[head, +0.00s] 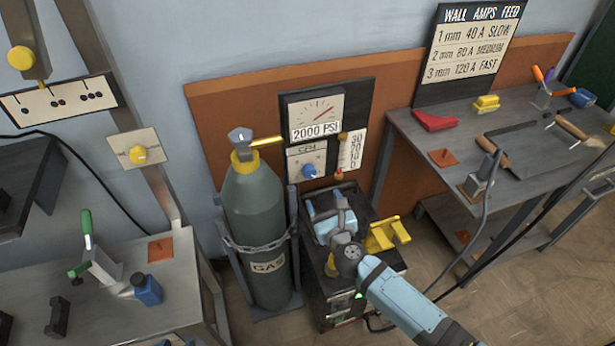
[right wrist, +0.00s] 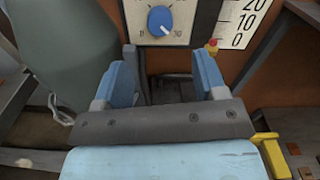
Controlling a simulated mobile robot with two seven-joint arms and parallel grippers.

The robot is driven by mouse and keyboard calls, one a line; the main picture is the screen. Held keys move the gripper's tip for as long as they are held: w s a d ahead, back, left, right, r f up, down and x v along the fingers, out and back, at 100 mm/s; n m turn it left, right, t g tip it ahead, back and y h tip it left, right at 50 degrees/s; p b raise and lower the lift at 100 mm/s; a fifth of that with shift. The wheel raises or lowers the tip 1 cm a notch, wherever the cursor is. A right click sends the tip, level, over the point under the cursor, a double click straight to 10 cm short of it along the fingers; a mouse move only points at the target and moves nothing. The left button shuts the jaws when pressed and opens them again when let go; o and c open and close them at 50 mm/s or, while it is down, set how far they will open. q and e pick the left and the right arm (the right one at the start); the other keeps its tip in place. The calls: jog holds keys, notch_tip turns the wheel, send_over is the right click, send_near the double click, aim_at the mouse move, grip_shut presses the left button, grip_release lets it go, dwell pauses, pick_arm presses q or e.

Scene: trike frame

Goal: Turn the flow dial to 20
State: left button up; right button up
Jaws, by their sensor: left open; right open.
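The flow dial is a blue round knob (head: 309,170) on a white panel marked CFH, below the 2000 PSI gauge. In the right wrist view the dial (right wrist: 160,20) shows a pale pointer mark towards the lower right; the small numbers around it are not clearly readable. My right gripper (head: 325,200) is in front of and below the panel, with its blue fingers apart. In the right wrist view the open gripper (right wrist: 165,60) has nothing between its fingers, and the dial is beyond them, apart. My left gripper is not in view.
A flow scale (right wrist: 238,22) stands right of the dial, with a red ball (right wrist: 212,46) near its 0. A chained green gas cylinder (head: 262,225) stands to the left. A yellow bracket (head: 388,234) sits right of my right gripper. Benches flank both sides.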

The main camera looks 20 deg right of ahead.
aim_at(311, 174)
jog(key=w, duration=0.5)
jog(key=w+b, duration=0.1)
jog(key=w, duration=0.4)
jog(key=shift+w+a, duration=0.2)
jog(key=shift+w, duration=0.15)
jog(key=c, duration=0.9)
